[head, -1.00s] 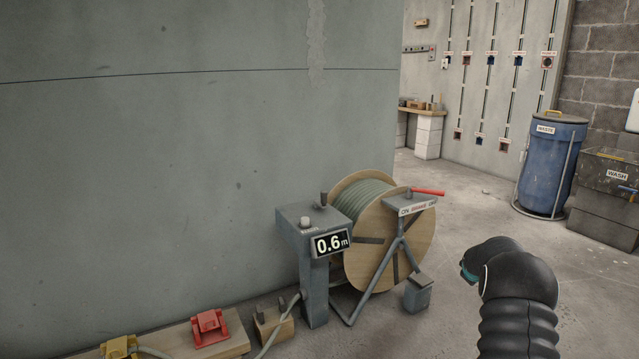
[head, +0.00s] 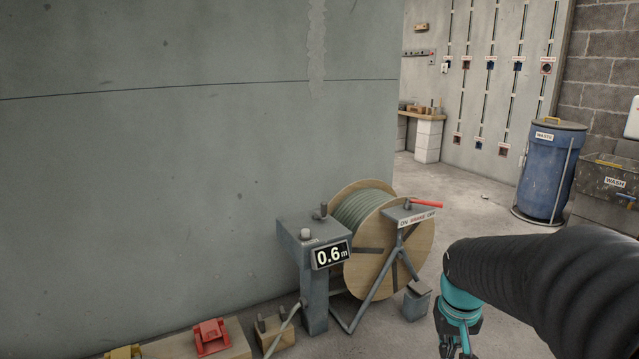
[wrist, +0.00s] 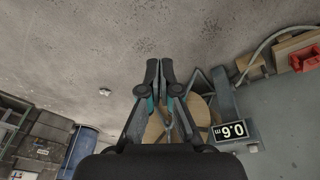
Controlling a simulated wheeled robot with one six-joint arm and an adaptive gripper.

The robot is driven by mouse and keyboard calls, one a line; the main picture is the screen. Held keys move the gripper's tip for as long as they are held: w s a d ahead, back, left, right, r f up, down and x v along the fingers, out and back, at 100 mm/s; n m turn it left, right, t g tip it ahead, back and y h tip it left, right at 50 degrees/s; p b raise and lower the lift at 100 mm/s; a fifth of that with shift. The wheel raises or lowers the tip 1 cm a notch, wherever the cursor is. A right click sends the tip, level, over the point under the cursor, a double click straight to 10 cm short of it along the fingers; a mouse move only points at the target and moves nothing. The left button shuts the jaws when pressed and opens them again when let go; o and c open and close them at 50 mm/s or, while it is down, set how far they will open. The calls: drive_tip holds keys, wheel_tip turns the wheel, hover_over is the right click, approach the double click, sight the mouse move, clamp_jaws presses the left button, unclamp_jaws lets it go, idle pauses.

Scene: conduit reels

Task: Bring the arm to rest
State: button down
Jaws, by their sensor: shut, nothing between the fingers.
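My gripper (head: 458,345) is at the lower right of the head view, its lower end near the bottom edge. In the wrist view its fingers (wrist: 163,72) are together with nothing between them. My arm in its black sleeve comes in from the right edge. The cable reel (head: 385,245) stands to the left of my gripper, apart from it, with grey-green cable on a wooden drum.
A red clamp (head: 212,337) and a yellow clamp (head: 124,352) sit on wooden boards at the lower left. A blue waste bin (head: 550,175) and a wash tub (head: 603,195) stand at the right. The grey wall fills the left. Open floor lies between reel and bin.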

drive_tip(key=s+a+r+t+p, duration=0.1)
drive_tip(key=s+a+r, duration=0.3)
drive_tip(key=s, duration=0.4)
drive_tip(key=s+a+r+n+t+y+p, duration=0.1)
drive_tip(key=s+a+r+t+p, duration=0.1)
drive_tip(key=s+r, duration=0.5)
drive_tip(key=shift+s+a+n+p, duration=0.3)
drive_tip(key=shift+s+a+p, duration=0.15)
drive_tip(key=shift+a, duration=0.8)
drive_tip(key=shift+a, duration=0.1)
